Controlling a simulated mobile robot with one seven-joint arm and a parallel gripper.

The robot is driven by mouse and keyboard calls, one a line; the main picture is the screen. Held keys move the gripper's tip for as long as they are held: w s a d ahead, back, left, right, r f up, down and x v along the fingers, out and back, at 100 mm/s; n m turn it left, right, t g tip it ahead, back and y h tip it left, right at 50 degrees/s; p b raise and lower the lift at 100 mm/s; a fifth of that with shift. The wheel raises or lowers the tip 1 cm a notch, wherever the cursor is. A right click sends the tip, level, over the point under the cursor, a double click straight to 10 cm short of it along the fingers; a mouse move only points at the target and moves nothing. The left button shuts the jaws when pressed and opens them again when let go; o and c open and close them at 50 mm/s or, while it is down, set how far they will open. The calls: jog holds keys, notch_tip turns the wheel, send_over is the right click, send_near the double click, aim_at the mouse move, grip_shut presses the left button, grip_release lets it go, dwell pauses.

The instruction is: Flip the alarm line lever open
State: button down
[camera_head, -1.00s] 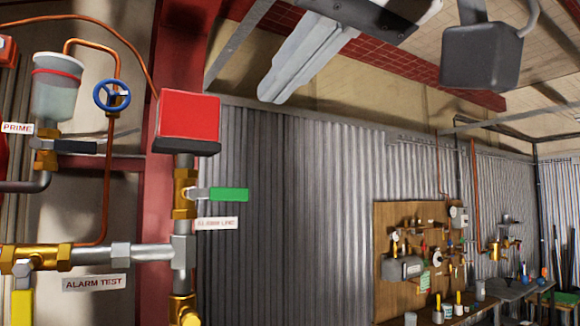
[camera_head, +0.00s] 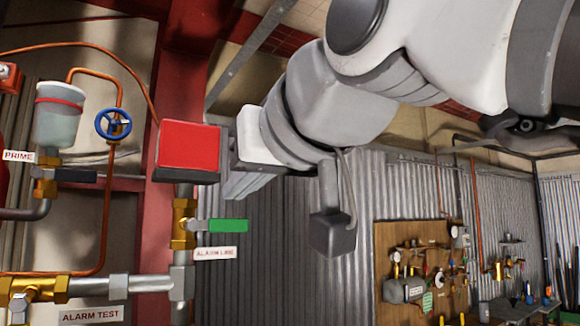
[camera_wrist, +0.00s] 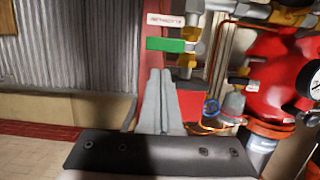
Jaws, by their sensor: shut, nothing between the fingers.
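The alarm line lever (camera_head: 228,226) has a green grip. It sticks out level to the right from a brass valve (camera_head: 184,224) on the vertical pipe, above the ALARM LINE label (camera_head: 214,254). In the wrist view the green lever (camera_wrist: 172,45) lies just beyond the fingertips, with the label upside down. My gripper (camera_head: 232,194) is a little above the lever in the head view, right of the red box, its fingers pointing down-left. In the wrist view my gripper (camera_wrist: 160,72) has its fingers together and empty. I cannot tell whether it touches the lever.
A red box (camera_head: 190,148) sits on the pipe above the valve, close beside my gripper. To the left are a blue handwheel (camera_head: 113,124), a PRIME valve lever (camera_head: 76,176) and the ALARM TEST label (camera_head: 90,316). Corrugated wall (camera_head: 290,250) lies behind; a tool board (camera_head: 412,240) hangs at right.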

aim_at(238, 225)
jog(key=shift+f, duration=0.75)
jog(key=shift+f, duration=0.15)
jog(key=shift+w+d+f+m+b, duration=0.15)
jog(key=shift+f+m+b, duration=0.2)
jog(key=shift+m+b, duration=0.55)
jog(key=shift+w+d+f+m+g+y+b, duration=0.15)
jog(key=shift+f+m+g+y+b, duration=0.15)
jog(key=shift+f+m+y+b, duration=0.55)
jog(key=f+m+y+b, duration=0.1)
jog(key=m+b, duration=0.2)
jog(key=s+a+f+m+y+b, duration=0.1)
jog(key=f+m+b, duration=0.1)
jog(key=m+b, duration=0.1)
jog(key=a+f+m+y+b, duration=0.1)
jog(key=m+b, duration=0.3)
jog(key=m, duration=0.1)
jog(key=shift+s+f, duration=0.2)
jog(key=shift+f, duration=0.2)
jog(key=shift+a, duration=0.1)
